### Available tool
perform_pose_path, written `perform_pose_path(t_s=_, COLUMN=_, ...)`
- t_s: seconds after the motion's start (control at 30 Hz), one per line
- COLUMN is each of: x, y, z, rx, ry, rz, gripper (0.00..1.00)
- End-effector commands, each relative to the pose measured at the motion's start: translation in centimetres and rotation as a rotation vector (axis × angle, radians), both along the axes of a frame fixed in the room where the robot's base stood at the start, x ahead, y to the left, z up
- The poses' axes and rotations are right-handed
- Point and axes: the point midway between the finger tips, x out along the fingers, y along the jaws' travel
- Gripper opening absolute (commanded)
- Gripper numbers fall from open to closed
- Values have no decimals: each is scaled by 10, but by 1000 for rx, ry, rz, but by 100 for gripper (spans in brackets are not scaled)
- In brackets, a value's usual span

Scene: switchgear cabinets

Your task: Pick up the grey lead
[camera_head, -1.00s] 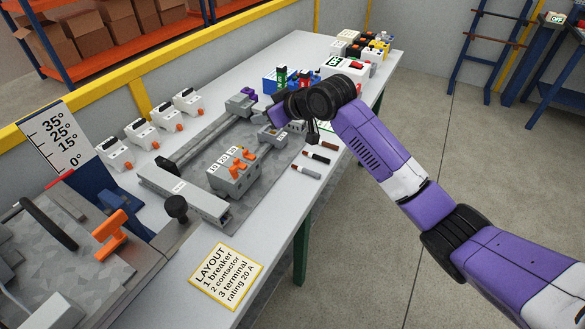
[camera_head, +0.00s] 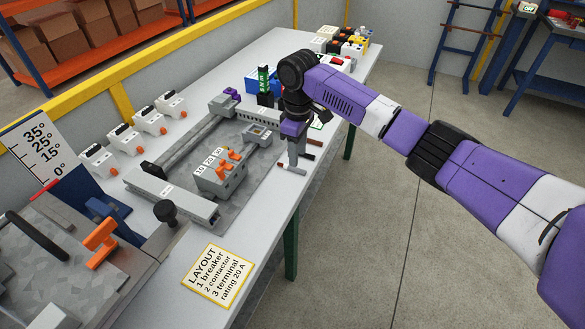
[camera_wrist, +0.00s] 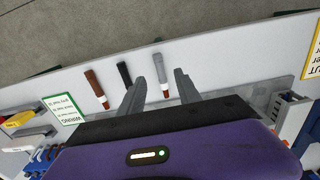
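The grey lead (camera_head: 288,169) lies on the white table near its right edge. In the wrist view the grey lead (camera_wrist: 160,68) has a white and orange-red end pointing toward my gripper. My gripper (camera_head: 297,162) points down over the row of leads. In the wrist view my gripper (camera_wrist: 159,78) is open, and the grey lead shows between its two fingers without visible contact. How far the fingertips are above the table is hard to tell. In the head view the fingers partly hide the leads.
A black lead (camera_wrist: 124,72) and a brown lead (camera_wrist: 93,84) lie beside the grey one. A grey mounting plate (camera_head: 245,196) with orange-levered terminal blocks (camera_head: 221,175) is close by. A layout card (camera_head: 217,275) lies at the front. Bare floor is to the right.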

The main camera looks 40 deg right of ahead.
Motion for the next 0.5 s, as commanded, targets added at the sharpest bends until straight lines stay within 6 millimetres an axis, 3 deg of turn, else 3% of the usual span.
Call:
perform_pose_path(t_s=0.3, x=-1, y=0, z=-41, rx=0, ry=0, rz=-2, gripper=40)
perform_pose_path(t_s=0.5, x=-1, y=0, z=-51, rx=0, ry=-3, rz=0, gripper=40)
